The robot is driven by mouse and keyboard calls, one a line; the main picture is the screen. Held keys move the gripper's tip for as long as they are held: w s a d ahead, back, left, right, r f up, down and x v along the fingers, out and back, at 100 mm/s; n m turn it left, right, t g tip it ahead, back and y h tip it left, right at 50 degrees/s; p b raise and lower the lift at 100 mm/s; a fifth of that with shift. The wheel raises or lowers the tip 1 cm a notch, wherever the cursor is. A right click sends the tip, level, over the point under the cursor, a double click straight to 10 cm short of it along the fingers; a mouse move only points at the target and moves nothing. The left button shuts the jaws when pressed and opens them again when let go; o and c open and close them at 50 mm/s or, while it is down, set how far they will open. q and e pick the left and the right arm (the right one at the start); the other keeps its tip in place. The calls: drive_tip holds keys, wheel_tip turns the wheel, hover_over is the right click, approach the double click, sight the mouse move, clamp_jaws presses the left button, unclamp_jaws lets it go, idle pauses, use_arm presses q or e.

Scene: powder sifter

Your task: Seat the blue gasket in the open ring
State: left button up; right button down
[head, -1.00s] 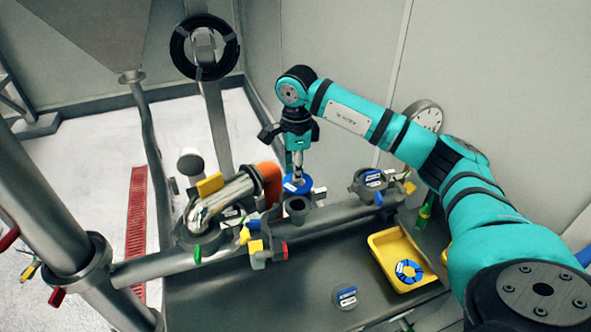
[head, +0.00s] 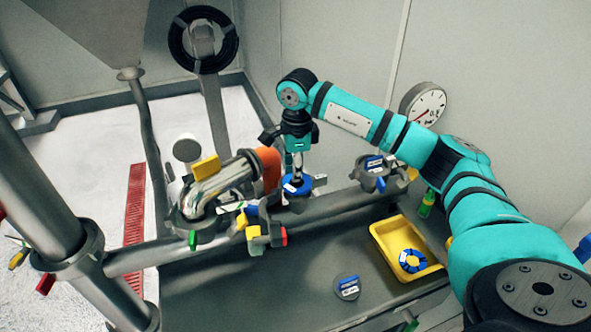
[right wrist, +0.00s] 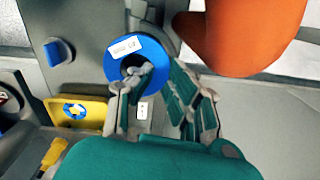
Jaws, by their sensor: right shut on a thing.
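The blue gasket (head: 304,189), a thick ring with a white label, is in my right gripper (head: 298,178). In the right wrist view the gasket (right wrist: 118,66) lies at the fingertips (right wrist: 150,82), and its dark centre hole is partly covered by a finger. The right gripper is shut on the gasket. In the head view the gasket is over the grey open ring (head: 297,206) on the pipe and hides its opening. I cannot tell whether the two touch. My left gripper is not in view.
A shiny elbow pipe with an orange end (head: 268,168) stands close left of the gasket. A clamp fitting (head: 372,174) is to the right. A yellow tray (head: 383,238) holds a segmented blue ring (head: 412,260).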

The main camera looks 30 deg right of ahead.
sight(296, 186)
drive_tip(key=shift+s+a+f, duration=0.1)
drive_tip(key=shift+s+f, duration=0.1)
drive_tip(key=shift+f, duration=0.25)
drive_tip(key=shift+s+a+f, duration=0.1)
drive_tip(key=shift+s+f, duration=0.05)
drive_tip(key=shift+f, duration=0.3)
drive_tip(key=shift+s+f+b, duration=0.1)
drive_tip(key=shift+f+b, duration=0.3)
drive_tip(key=shift+b, duration=0.1)
drive_tip(key=shift+w+f+g, duration=0.15)
drive_tip(key=shift+w+g, duration=0.1)
drive_tip(key=shift+g, duration=0.05)
drive_tip(key=shift+s+d+f+b, duration=0.1)
drive_tip(key=shift+s+f+b, duration=0.05)
drive_tip(key=shift+f+b, duration=0.2)
drive_tip(key=shift+f, duration=0.25)
idle(0.4)
drive_tip(key=c, duration=1)
unclamp_jaws()
drive_tip(key=shift+s+d+r, duration=0.1)
drive_tip(key=shift+r, duration=0.1)
drive_tip(key=shift+o, duration=0.2)
drive_tip(key=shift+r, duration=0.1)
